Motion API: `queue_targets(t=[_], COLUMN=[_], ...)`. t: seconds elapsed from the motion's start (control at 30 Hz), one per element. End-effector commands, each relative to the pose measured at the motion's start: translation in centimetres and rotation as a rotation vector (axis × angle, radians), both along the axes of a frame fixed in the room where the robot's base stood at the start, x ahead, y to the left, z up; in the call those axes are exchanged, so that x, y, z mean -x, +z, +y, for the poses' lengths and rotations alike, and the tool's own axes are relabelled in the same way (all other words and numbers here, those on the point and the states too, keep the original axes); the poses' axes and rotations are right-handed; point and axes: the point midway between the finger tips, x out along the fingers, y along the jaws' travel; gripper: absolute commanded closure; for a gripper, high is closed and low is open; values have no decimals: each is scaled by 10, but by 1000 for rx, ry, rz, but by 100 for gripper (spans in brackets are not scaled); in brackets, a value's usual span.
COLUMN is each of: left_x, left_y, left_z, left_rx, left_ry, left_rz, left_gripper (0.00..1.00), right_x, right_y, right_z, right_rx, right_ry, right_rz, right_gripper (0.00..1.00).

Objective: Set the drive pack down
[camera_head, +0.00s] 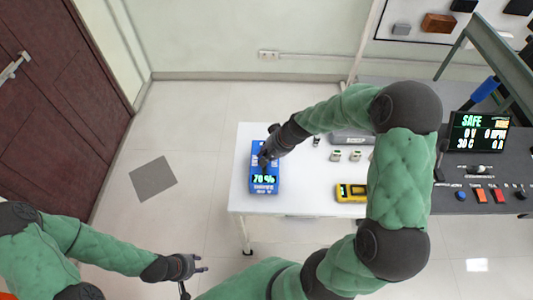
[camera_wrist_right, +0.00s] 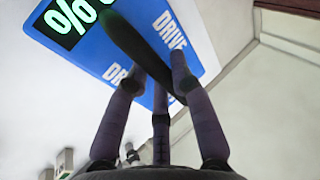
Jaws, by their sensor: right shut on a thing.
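The drive pack (camera_head: 264,185) is a blue box with white "DRIVE" lettering and a green-lit display that appears to read 70 %. It is at the left end of the white table (camera_head: 300,203); I cannot tell whether it rests on the top or hangs just above it. My right gripper (camera_head: 267,154) is over the pack. In the right wrist view the right gripper (camera_wrist_right: 158,80) is shut on the dark handle across the blue pack (camera_wrist_right: 190,20). My left gripper (camera_head: 200,264) is empty, its fingers apart, over the floor left of the table.
A yellow device (camera_head: 351,193) and small pale parts (camera_head: 345,155) lie further right on the white table. A dark bench with a "SAFE" screen (camera_head: 478,132) stands at the right. A grey square (camera_head: 153,179) lies on the open floor at left, near the brown door (camera_head: 65,75).

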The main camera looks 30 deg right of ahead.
Motion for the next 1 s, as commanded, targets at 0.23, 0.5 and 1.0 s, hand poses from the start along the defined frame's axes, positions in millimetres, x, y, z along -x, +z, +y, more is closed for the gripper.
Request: queue_targets(t=[0.23,0.5,1.0], left_x=[0,0,0], left_y=[-2,-2,18], left_z=[0,0,0], left_rx=[0,0,0], left_ry=[0,0,0], left_rz=[0,0,0], left_gripper=[60,60,60], right_x=[0,0,24], right_y=[-2,-2,63], right_z=[0,0,-21], right_rx=[0,0,2], right_ry=[0,0,-3], right_rz=[0,0,-3], right_gripper=[53,53,53])
